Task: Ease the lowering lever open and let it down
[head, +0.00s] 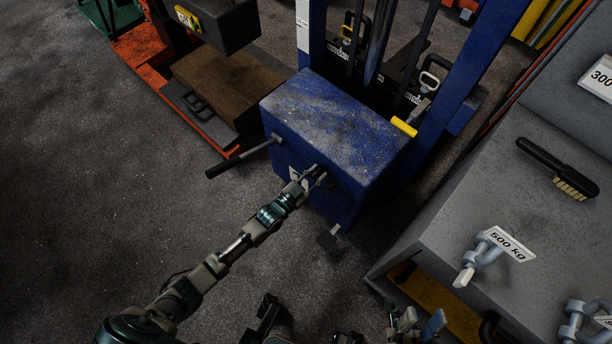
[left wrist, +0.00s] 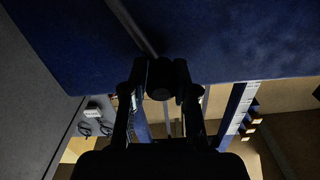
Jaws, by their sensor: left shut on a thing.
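The blue lifting unit (head: 330,135) has a box-shaped body with scuffed paint. My left gripper (head: 312,178) reaches its front face. In the left wrist view my left gripper (left wrist: 160,90) is shut on the dark round end of the lowering lever (left wrist: 159,73), with a thin rod running up from it along the blue surface. In the head view the gripper mostly hides this lever. My right gripper (head: 418,323) seems to be at the bottom edge, away from the unit; its jaw state is unclear.
A black-gripped bar (head: 225,165) sticks out left of the blue body. A small pedal (head: 328,237) hangs below its front. A grey bench (head: 440,230) with shackles and a brush (head: 560,168) stands right. A wooden block (head: 228,82) sits behind left. Floor at left is clear.

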